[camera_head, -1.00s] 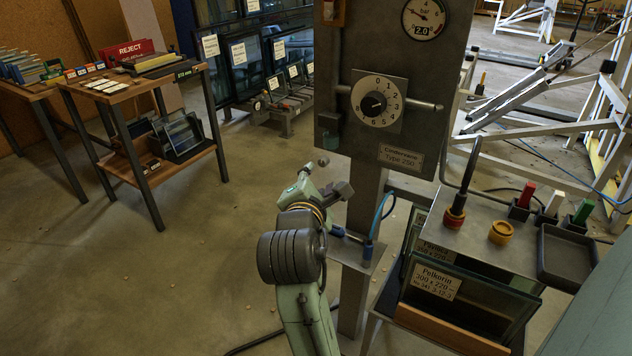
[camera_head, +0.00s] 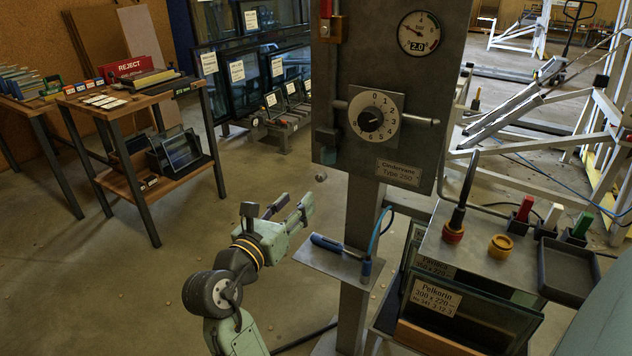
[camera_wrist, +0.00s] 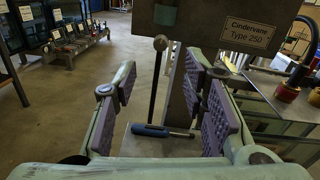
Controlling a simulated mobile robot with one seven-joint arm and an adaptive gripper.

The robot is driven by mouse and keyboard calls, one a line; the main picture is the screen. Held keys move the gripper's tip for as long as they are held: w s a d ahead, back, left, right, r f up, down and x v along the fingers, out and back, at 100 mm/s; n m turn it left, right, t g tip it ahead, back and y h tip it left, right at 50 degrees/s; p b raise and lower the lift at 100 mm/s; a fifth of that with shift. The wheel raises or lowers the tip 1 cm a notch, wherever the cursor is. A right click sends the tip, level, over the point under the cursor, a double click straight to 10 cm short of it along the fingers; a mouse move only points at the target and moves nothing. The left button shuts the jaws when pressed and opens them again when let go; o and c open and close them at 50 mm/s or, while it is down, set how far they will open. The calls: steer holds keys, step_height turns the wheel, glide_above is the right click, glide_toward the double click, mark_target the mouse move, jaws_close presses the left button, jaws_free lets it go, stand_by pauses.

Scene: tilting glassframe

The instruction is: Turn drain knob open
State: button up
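The grey Cindervane panel (camera_head: 400,155) stands on a post and also shows in the wrist view (camera_wrist: 205,20). A teal-green block (camera_head: 326,145) sits at its lower left. A small ball (camera_head: 321,177) shows below that block; in the wrist view the ball (camera_wrist: 160,43) tops a thin dark rod. No knob is labelled as a drain, so I cannot tell which part it is. A round numbered dial (camera_head: 373,117) with a black pointer is on the panel. My gripper (camera_head: 290,206) is open and empty, left of the post; in the wrist view its fingers (camera_wrist: 162,85) flank the rod, apart from it.
A small shelf (camera_head: 318,258) on the post holds a blue-handled tool (camera_head: 330,243). A cart (camera_head: 470,250) with glass panes and coloured pieces stands right. A table with a REJECT sign (camera_head: 122,68) is at the left. The floor left of my arm is clear.

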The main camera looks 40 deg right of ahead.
mark_target(319, 178)
steer(key=p+x, duration=0.1)
steer(key=x, duration=0.9)
steer(key=shift+p, duration=0.4)
steer(key=shift+c, duration=0.4)
jaws_close()
